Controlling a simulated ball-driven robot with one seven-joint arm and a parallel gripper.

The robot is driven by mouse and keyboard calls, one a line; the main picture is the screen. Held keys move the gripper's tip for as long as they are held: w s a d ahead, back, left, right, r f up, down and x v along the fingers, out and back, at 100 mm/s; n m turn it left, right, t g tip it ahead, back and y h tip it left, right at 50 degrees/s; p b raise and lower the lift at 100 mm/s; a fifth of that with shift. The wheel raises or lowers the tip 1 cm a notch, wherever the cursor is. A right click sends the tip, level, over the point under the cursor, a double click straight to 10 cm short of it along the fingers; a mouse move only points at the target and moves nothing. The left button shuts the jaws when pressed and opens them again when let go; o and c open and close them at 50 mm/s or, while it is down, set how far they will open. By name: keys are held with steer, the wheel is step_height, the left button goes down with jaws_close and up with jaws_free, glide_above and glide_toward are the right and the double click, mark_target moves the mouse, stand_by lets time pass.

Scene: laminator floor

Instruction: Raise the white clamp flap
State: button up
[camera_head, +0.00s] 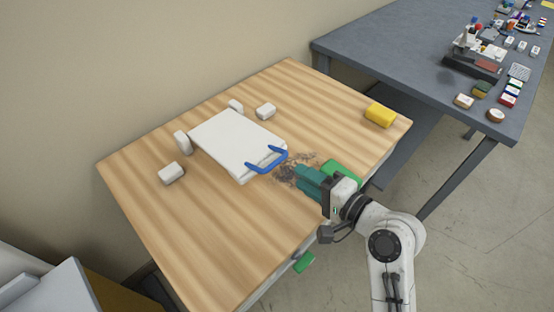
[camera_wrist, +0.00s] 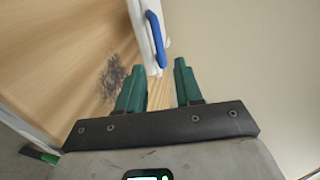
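The white clamp flap (camera_head: 228,140) lies down, roughly flat, on the wooden table. Its blue handle (camera_head: 268,160) stands on the edge facing my gripper. In the wrist view the handle (camera_wrist: 155,40) and a strip of the flap's white edge (camera_wrist: 138,22) show just beyond the fingertips. My gripper (camera_head: 298,174) has teal fingers and is just right of the handle, apart from it. In the wrist view my gripper (camera_wrist: 159,66) is open, with nothing between its fingers.
Small white blocks (camera_head: 171,173) stand around the flap. A yellow block (camera_head: 380,115) sits at the table's right corner. A green item (camera_head: 340,171) lies beside my gripper, and dark smudges mark the wooden table (camera_head: 215,220). A cluttered grey table (camera_head: 400,55) stands behind.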

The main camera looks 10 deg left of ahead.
mark_target(277, 160)
steer(key=x, duration=0.9)
steer(key=shift+w+a+p, duration=0.2)
steer(key=shift+p, duration=0.2)
steer(key=shift+f, duration=0.1)
steer(key=shift+c, duration=0.4)
jaws_close()
